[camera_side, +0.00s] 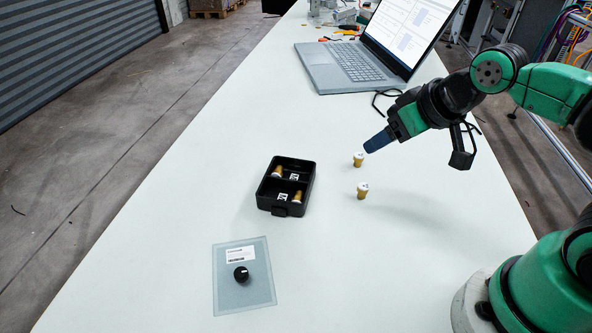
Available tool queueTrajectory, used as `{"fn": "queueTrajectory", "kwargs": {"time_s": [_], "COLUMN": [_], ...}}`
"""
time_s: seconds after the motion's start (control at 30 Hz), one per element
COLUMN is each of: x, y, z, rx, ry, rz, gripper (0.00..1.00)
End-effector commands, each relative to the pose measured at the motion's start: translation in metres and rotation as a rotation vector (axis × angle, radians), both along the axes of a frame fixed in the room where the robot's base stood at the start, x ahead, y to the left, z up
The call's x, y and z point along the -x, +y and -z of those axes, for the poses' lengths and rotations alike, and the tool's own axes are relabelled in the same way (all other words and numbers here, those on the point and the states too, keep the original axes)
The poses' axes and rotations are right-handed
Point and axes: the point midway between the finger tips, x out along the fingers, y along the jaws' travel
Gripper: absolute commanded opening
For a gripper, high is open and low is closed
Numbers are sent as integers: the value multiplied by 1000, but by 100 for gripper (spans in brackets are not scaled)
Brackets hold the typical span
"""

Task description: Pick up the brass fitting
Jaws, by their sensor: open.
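Two small brass fittings with white tops stand upright on the white table. The farther brass fitting (358,161) is just below and left of my gripper's tip. The nearer brass fitting (362,192) stands a short way in front of it. My gripper (372,145) has blue fingers that point down and left, and it is open. The fingers look close to the farther fitting, but I cannot tell whether they touch it. The gap between the fingers is hidden from this side. Nothing shows held in them.
A black divided box (262,195) left of the fittings holds more brass pieces and white labels. A grey-blue sheet (228,290) with a black knob (241,274) lies in front. An open laptop (345,68) stands behind. The table between box and front right is clear.

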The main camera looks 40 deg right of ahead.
Motion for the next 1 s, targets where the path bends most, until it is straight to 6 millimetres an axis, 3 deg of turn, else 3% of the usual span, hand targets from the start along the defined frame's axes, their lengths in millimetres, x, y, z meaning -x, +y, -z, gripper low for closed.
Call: {"fn": "queueTrajectory", "kwargs": {"time_s": [0.2, 0.37, 0.7, 1.0], "x": [-3, -12, -31, -33], "y": [0, -2, -8, -9], "z": [1, 11, 60, 83], "rx": [-17, -87, -205, -217], "ry": [28, 157, 502, 597], "rz": [26, 152, 550, 680], "gripper": [61, 61, 61, 61]}}
